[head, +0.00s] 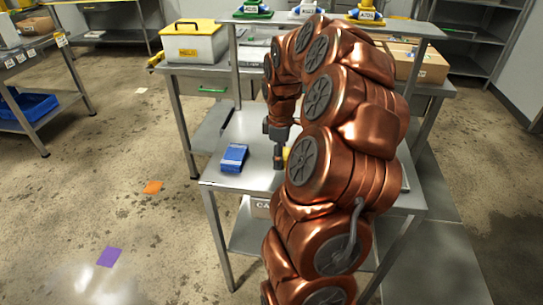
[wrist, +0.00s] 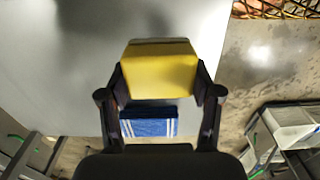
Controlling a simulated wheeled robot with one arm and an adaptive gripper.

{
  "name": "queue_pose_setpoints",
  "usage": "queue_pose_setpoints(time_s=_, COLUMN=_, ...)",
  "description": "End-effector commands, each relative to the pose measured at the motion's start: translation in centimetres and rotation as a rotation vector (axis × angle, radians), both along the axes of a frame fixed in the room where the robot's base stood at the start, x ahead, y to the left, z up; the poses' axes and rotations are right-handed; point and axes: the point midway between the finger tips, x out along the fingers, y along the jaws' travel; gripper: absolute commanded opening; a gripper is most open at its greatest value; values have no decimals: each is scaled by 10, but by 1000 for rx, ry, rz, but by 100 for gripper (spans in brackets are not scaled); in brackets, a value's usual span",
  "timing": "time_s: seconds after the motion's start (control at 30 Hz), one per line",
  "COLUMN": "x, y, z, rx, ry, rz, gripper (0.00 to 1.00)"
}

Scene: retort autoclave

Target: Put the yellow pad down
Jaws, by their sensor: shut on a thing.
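The yellow pad (wrist: 160,72) sits between the two fingers of my gripper (wrist: 160,92) in the wrist view, and the fingers are shut on its sides. In the head view only a small bit of the yellow pad (head: 286,153) shows, mostly hidden behind my copper arm. My gripper (head: 278,165) is there low over the grey metal table (head: 225,180). I cannot tell whether the pad touches the table top. A blue pad with white stripes (head: 234,158) lies on the table left of my gripper; it also shows below the yellow pad in the wrist view (wrist: 148,122).
A yellow-lidded box (head: 193,42) and a cardboard box (head: 417,62) stand on a shelf level behind the table. A blue bin (head: 28,106) is on a rack at left. Orange (head: 153,187) and purple (head: 108,257) squares lie on the open floor at left.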

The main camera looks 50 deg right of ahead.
Motion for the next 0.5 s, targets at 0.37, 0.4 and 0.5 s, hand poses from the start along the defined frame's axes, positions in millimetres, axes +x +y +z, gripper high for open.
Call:
queue_pose_setpoints(time_s=0.37, x=19, y=-3, z=-2, rx=0, ry=1, rz=0, gripper=36)
queue_pose_setpoints(time_s=0.4, x=21, y=-4, z=-2, rx=0, ry=1, rz=1, gripper=36)
queue_pose_setpoints(time_s=0.5, x=27, y=-5, z=-2, rx=-1, ry=1, rz=1, gripper=36)
